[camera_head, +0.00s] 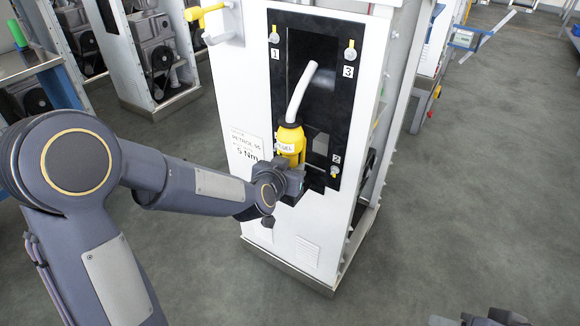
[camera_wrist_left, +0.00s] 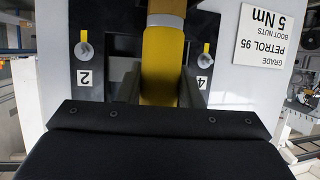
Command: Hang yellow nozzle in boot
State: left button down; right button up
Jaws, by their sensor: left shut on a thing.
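The boot is a black panel (camera_head: 343,107) with a dark recess on the white dispenser's front. The nozzle overlaps the recess; I cannot tell whether it touches the boot. My right gripper (camera_head: 490,319) shows only partly at the bottom right edge; its fingers are unclear.
Nuts with yellow marks sit at the boot's corners, including 1 (camera_head: 274,37), 3 (camera_head: 350,53) and 2 (camera_head: 334,173). A label reading PETROL 95, 5 Nm (camera_head: 246,145) is left of the boot. Another yellow nozzle (camera_head: 205,12) is at upper left.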

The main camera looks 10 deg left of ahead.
pick_arm(q)
jog(key=shift+f+b, duration=0.65)
jog(key=c, duration=1)
grip_release()
jog(key=shift+o, duration=0.4)
jog(key=shift+s+f, duration=0.1)
jog(key=shift+f, duration=0.05)
jog(key=p+v, duration=0.2)
jog(key=v, duration=0.5)
jog(key=shift+s+r, duration=0.2)
jog(key=shift+s, duration=0.1)
